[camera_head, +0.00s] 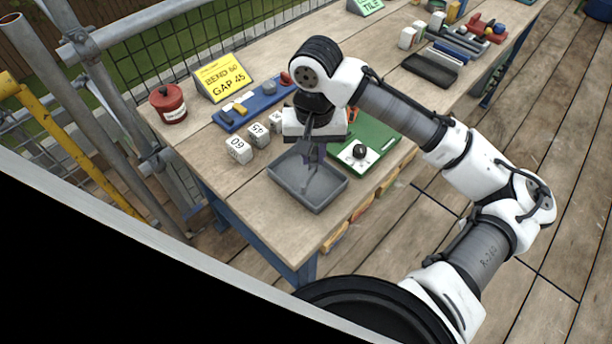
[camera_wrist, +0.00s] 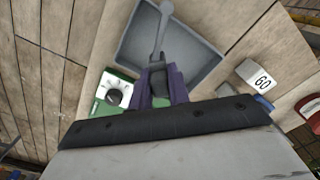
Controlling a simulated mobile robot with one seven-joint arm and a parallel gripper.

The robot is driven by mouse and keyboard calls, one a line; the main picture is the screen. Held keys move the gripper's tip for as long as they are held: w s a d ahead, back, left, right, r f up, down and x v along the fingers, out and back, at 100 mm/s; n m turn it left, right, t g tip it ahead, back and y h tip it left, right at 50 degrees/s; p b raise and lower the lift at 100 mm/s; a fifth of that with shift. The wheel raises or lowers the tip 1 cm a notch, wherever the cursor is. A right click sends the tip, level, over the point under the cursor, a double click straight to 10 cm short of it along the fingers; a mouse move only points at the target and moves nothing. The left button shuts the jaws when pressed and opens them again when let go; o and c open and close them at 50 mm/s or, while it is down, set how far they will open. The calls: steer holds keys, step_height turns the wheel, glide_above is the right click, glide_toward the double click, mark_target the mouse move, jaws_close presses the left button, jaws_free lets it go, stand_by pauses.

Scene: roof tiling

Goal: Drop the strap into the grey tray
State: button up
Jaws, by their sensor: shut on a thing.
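My gripper (camera_head: 312,150) points down over the grey tray (camera_head: 327,207) on the workbench. In the wrist view its purple fingers (camera_wrist: 160,85) are shut on a grey strap (camera_wrist: 162,30). The strap is a thin strip with a wider rounded end, and it stretches out over the tray (camera_wrist: 205,72). In the head view the strap (camera_head: 312,178) hangs below the fingers, within the tray's outline. I cannot tell whether its lower end touches the tray floor. The tray shows nothing else inside.
A green board (camera_head: 372,142) with a white plate and black knob lies right beside the tray. White number blocks (camera_head: 238,150) stand left of it. A blue holder (camera_head: 252,105), a red tin (camera_head: 168,103) and a yellow sign (camera_head: 222,78) are behind. The bench's front-left corner is bare.

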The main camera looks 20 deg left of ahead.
steer(key=o, duration=0.9)
steer(key=shift+r, duration=0.15)
step_height(320, 180, up, 14)
steer(key=shift+f+b, duration=0.2)
steer(key=shift+b, duration=0.2)
